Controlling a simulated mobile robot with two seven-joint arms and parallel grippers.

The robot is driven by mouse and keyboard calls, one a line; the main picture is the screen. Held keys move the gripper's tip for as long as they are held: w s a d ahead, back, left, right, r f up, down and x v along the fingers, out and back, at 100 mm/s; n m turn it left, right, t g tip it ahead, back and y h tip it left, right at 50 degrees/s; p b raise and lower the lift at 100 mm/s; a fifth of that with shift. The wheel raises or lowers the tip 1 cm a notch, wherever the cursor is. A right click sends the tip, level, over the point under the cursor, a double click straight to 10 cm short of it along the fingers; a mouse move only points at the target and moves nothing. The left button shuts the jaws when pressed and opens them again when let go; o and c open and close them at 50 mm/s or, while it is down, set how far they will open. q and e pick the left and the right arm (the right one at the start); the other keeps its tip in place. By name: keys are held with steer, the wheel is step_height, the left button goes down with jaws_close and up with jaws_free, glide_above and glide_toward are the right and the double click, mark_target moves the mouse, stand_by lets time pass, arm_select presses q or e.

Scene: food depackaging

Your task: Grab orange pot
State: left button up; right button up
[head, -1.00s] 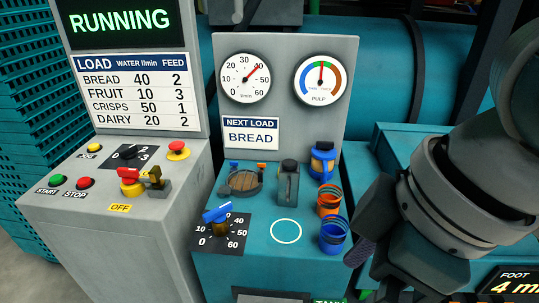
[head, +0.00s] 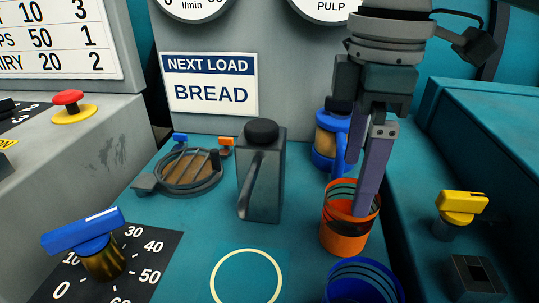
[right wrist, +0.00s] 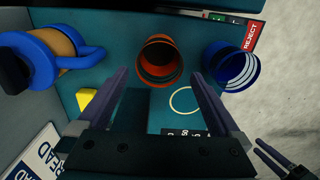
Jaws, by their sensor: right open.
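The orange pot (head: 344,240) stands upright on the teal deck, open at the top with dark bands inside; it also shows in the right wrist view (right wrist: 158,66). My right gripper (head: 358,188) is open and comes down over it, one finger overlapping the pot's mouth in the head view. In the right wrist view its fingertips (right wrist: 158,76) lie apart to either side of the pot, and I cannot tell if they touch it. What seems to be my left gripper (right wrist: 270,152) shows small at the lower right of that view; its opening is unclear.
A blue pot (head: 362,285) stands just in front of the orange one, and a blue-handled jar (head: 326,150) behind it. A grey canister (head: 262,175) and a round clamped lid (head: 186,170) are to the left. A yellow-handled valve (head: 461,207) is to the right.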

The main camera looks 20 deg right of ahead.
mark_target(348, 219)
step_height(348, 219, down, 7)
steer(key=shift+s+d+r+b, duration=0.1)
steer(key=shift+b, duration=0.55)
steer(key=c, duration=1.2)
